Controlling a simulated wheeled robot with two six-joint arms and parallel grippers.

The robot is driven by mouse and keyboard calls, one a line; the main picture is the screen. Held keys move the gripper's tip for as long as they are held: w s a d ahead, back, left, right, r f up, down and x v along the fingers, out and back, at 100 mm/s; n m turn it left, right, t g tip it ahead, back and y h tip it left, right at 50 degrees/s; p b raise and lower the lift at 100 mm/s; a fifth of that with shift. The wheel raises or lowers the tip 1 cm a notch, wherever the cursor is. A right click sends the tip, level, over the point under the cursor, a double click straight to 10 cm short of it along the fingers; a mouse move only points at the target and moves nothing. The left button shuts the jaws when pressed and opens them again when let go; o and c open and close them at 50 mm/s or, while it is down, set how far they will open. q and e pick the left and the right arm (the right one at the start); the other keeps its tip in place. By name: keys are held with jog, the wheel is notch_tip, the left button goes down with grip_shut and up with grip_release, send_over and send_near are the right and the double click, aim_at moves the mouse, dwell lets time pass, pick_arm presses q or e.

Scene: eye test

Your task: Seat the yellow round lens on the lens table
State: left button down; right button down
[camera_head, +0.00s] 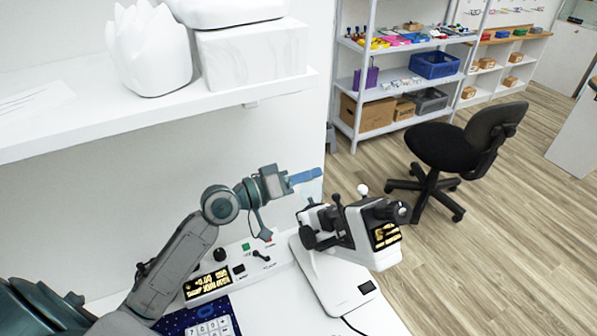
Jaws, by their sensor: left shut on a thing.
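My left gripper (306,176) is raised above the white bench, up and to the left of a white lens-measuring instrument (336,285) with black knobs. Its slim blue end points right. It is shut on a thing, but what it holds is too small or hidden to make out. I see no yellow round lens in this view. The lens table cannot be made out for certain on the instrument's tilted head (354,236). The gripper looks apart from the instrument. My right gripper is not in view.
A white control box (235,268) with knobs and a dark blue pad with keys (212,328) lie left of the instrument. A white wall shelf (240,94) overhangs behind my arm. A black chair (452,150) and storage racks (405,80) stand beyond the bench.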

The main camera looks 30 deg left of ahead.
pick_arm(q)
jog(key=b, duration=0.1)
send_over(338, 215)
jog(key=w+a, duration=0.2)
jog(key=a, duration=0.1)
jog(key=shift+s+d+f, duration=0.1)
jog(key=shift+s+f, duration=0.05)
jog(key=shift+f, duration=0.6)
jog(key=shift+s+d+f, duration=0.1)
jog(key=shift+f, duration=0.6)
jog(key=shift+d+f, duration=0.2)
jog(key=shift+f, duration=0.05)
jog(key=shift+s+d+f+b, duration=0.2)
jog(key=shift+d+f+b, duration=0.05)
jog(key=shift+f+b, duration=0.2)
jog(key=shift+s+d+f+b, duration=0.2)
jog(key=shift+f+b, duration=0.15)
jog(key=shift+f, duration=0.05)
jog(key=shift+s+d+f+b, duration=0.3)
jog(key=shift+d+f+b, duration=0.2)
jog(key=shift+f, duration=0.15)
jog(key=shift+s, duration=0.1)
jog(key=shift+s+d+f+b, duration=0.15)
jog(key=shift+f+b, duration=0.25)
jog(key=shift+f, duration=0.05)
